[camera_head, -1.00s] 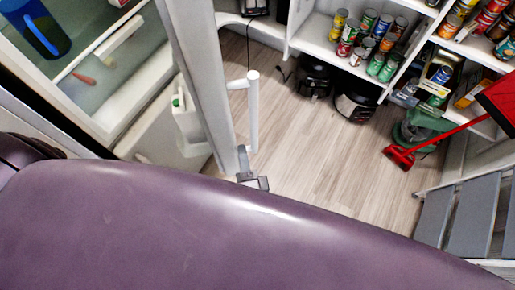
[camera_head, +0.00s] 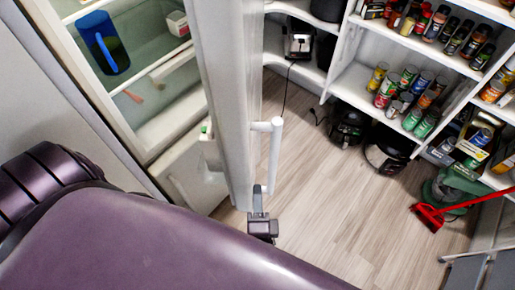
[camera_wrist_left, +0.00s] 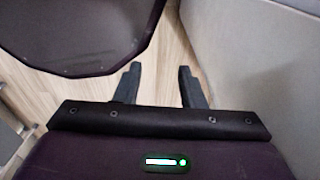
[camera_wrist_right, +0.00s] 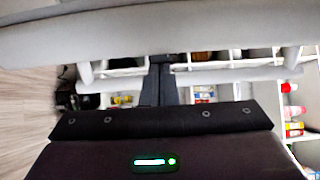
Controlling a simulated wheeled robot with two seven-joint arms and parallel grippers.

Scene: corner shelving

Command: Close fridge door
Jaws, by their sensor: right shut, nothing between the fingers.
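The white fridge door (camera_head: 226,100) stands open in the head view, seen nearly edge-on, with a white bar handle (camera_head: 274,160) on its right side. The open fridge (camera_head: 140,150) is to its left. My right gripper (camera_head: 257,192) is at the lower end of the handle, close beside the door. In the right wrist view its fingers (camera_wrist_right: 161,66) are together and empty, with a pale band, likely the door, across the top. Whether they touch the door is unclear. My left gripper (camera_wrist_left: 160,72) is open and empty above the floor, seen only in the left wrist view.
A blue jug (camera_head: 103,43) stands inside the fridge. Corner shelves (camera_head: 345,82) with several cans and jars fill the back right. A red broom (camera_head: 430,216) and a grey step frame (camera_head: 470,265) are at the right. Wooden floor (camera_head: 330,200) is clear between.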

